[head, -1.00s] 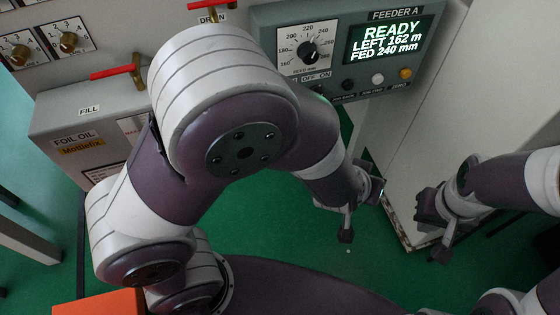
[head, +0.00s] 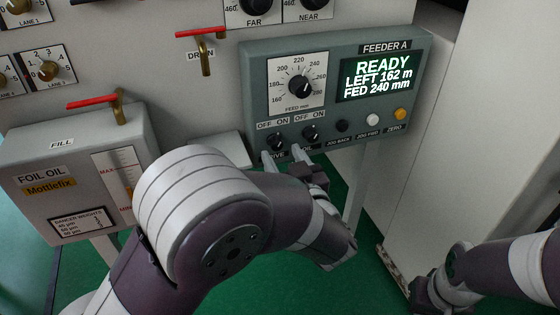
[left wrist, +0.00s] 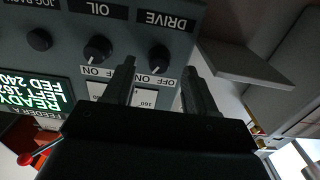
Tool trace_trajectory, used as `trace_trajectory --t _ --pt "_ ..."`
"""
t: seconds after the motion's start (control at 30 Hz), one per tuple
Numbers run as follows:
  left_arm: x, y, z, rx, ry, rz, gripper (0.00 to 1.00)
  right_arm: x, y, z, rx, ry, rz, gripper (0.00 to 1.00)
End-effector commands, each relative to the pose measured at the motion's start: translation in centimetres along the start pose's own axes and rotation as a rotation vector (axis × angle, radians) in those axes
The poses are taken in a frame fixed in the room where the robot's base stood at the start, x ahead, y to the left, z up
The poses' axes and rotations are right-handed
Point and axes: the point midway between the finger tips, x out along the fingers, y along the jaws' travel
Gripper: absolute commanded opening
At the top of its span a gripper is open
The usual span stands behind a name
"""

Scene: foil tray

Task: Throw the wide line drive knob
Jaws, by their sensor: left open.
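The DRIVE knob (head: 275,141) is a small black knob at the lower left of the feeder panel (head: 340,60), under OFF and ON labels. My left gripper (head: 283,157) is open and empty, its fingertips just below the panel's lower edge area near this knob.
The OIL knob (head: 310,133) is close beside the DRIVE knob; it also shows in the left wrist view (left wrist: 98,48). A feed dial (head: 300,86) and screen (head: 376,79) are above. A foil oil box (head: 70,165) with a red-handled valve (head: 95,102) stands left.

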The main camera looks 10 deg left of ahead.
Motion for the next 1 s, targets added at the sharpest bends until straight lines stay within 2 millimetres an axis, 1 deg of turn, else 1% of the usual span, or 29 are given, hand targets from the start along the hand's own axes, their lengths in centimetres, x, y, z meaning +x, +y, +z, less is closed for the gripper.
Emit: trace_trajectory --t 0.03,0.1,0.2,0.47,0.5,0.57,0.6,0.63,0.67,1.0 --pt "0.8 -0.1 0.4 -0.004 0.001 -0.004 0.56 0.7 0.0 0.1 0.000 0.000 0.000 0.00" --pt "1.6 0.0 0.3 -0.001 0.000 -0.001 0.56 1.0 0.0 0.1 0.000 0.000 0.000 0.00" --pt "2.2 0.0 0.1 -0.001 0.000 0.000 0.56 1.1 0.0 0.1 0.000 0.000 0.000 0.00" --pt "2.4 0.1 -0.1 -0.001 -0.001 0.002 0.56 1.0 0.0 0.1 0.000 0.001 0.000 0.00" --pt "2.4 0.1 -0.1 -0.001 -0.001 0.002 0.50 1.0 0.0 0.1 0.000 0.001 0.000 0.00" --pt "2.4 0.1 -0.1 -0.001 -0.001 0.002 0.30 1.0 0.0 0.1 0.000 0.001 0.000 0.00" --pt "2.4 0.1 -0.1 -0.001 -0.001 0.002 0.17 1.0 0.0 0.1 0.000 0.000 0.000 0.00" --pt "2.4 0.1 -0.1 -0.001 -0.001 0.002 0.07 1.0 0.0 0.1 0.000 0.000 0.000 0.00" --pt "2.4 0.1 -0.1 -0.001 -0.001 0.002 0.00 1.0 0.0 0.1 0.000 0.000 0.000 0.00" --pt "2.4 0.1 0.0 -0.039 -0.001 0.001 0.01 1.0 0.0 0.1 0.000 0.000 0.000 0.00"
